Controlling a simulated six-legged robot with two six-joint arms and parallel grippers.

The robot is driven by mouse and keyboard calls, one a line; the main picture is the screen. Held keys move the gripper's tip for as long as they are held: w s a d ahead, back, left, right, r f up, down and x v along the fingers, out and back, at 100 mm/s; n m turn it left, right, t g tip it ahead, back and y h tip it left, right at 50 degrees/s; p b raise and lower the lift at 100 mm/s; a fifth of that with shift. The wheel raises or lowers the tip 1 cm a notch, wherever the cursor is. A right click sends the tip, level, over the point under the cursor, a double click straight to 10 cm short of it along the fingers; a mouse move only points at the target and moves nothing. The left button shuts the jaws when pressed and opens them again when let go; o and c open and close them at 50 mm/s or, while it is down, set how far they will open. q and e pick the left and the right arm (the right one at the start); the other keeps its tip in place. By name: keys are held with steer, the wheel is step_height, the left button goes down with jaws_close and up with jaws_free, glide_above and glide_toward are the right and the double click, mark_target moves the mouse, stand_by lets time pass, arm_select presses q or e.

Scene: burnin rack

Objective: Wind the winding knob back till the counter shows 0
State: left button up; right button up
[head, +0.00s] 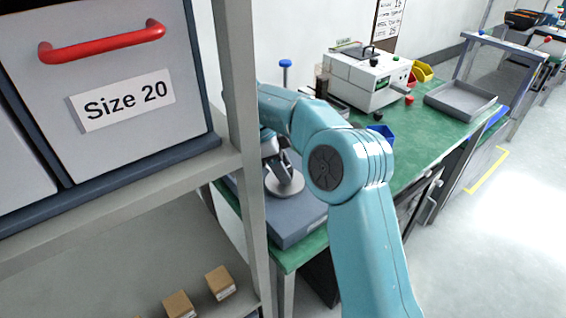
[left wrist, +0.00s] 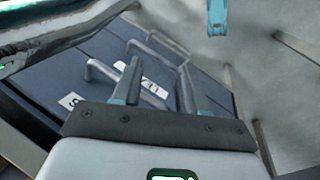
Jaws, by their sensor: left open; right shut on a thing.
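My right arm rises from the bottom of the head view and bends left behind the rack post. Its right gripper (head: 284,163) points down, partly hidden, at a round grey piece (head: 287,184) on a blue-grey box (head: 295,222). It is shut on this piece, which looks like the winding knob. No counter can be read in either view. My left gripper (left wrist: 158,88) is open and empty in the left wrist view, in front of dark blue drawers with grey handles (left wrist: 105,75).
A rack with a grey bin (head: 105,75) labelled Size 20 fills the left. Small cardboard boxes (head: 220,283) sit on its lower shelf. On the green bench (head: 425,135) stand a white instrument (head: 365,80) and a grey tray (head: 460,100). The floor at right is clear.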

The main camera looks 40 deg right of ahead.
steer(key=shift+m, duration=0.6)
steer(key=o, duration=1)
steer(key=shift+o, duration=0.2)
steer(key=shift+r+p, duration=0.1)
steer(key=shift+p, duration=0.2)
steer(key=p+v, duration=1.6)
steer(key=p, duration=0.2)
steer(key=shift+w+d+p, duration=0.25)
steer(key=shift+p, duration=0.1)
steer(key=shift+s, duration=0.15)
